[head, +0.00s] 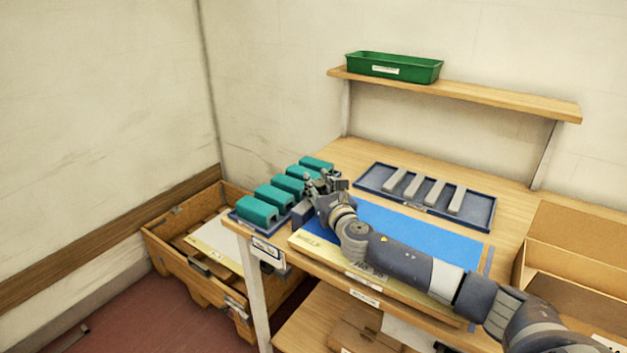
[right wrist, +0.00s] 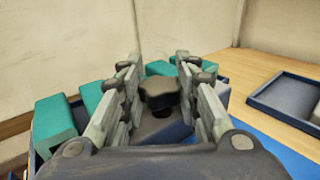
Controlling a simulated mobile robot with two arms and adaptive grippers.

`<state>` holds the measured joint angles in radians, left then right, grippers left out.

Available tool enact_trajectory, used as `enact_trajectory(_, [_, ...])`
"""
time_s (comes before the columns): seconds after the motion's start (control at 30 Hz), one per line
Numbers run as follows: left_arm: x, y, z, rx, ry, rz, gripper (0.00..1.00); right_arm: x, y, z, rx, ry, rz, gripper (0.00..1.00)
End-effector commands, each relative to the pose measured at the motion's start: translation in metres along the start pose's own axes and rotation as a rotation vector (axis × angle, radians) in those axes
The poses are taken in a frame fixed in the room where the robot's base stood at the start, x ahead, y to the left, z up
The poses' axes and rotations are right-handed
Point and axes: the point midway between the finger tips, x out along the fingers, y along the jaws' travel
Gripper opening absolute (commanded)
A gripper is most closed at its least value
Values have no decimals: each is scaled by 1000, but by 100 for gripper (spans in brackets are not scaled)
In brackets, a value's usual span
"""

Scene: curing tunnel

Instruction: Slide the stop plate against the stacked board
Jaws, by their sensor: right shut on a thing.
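My right gripper (head: 325,184) reaches over the bench's left part. In the right wrist view its fingers (right wrist: 160,88) are closed around a dark knob (right wrist: 160,94) on a grey block, which I take to be the stop plate (right wrist: 166,128). In the head view part of this block (head: 302,214) shows beside the gripper. A flat blue board (head: 430,240) lies on a pale yellow layer (head: 312,247), to the right of the block; it looks like the stacked board. My forearm covers much of it, and the gap to the block is hidden. My left gripper is not in view.
Several teal blocks (head: 257,209) stand in a blue tray (head: 243,222) at the left. A dark blue tray (head: 472,219) with grey bars lies behind the board. A cardboard box (head: 575,245) stands at the right. A green bin (head: 393,67) sits on the shelf. A wooden crate (head: 165,240) is below left.

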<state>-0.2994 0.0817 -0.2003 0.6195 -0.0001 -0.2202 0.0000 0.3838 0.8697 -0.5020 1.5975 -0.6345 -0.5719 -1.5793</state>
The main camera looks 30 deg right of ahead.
Motion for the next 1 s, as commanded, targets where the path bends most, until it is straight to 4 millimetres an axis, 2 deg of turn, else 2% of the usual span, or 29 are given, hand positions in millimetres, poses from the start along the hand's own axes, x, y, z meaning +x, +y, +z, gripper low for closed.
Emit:
enact_trajectory(0.2, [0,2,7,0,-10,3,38,0,0,0,1,-1,0,0])
enact_trajectory(0.23, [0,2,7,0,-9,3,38,0,0,0,1,-1,0,36])
enact_trajectory(0.3, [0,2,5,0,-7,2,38,0,0,0,1,-1,0,52])
enact_trajectory(0.53, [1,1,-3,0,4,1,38,0,0,0,1,-1,0,52])
enact_trajectory(0.73, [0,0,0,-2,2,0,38,-4,0,-1,0,0,0,52])
enact_trajectory(0.87, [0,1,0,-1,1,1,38,-18,0,-1,0,1,1,52])
enact_trajectory(1.0, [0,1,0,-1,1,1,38,-42,0,-2,-2,2,2,52])
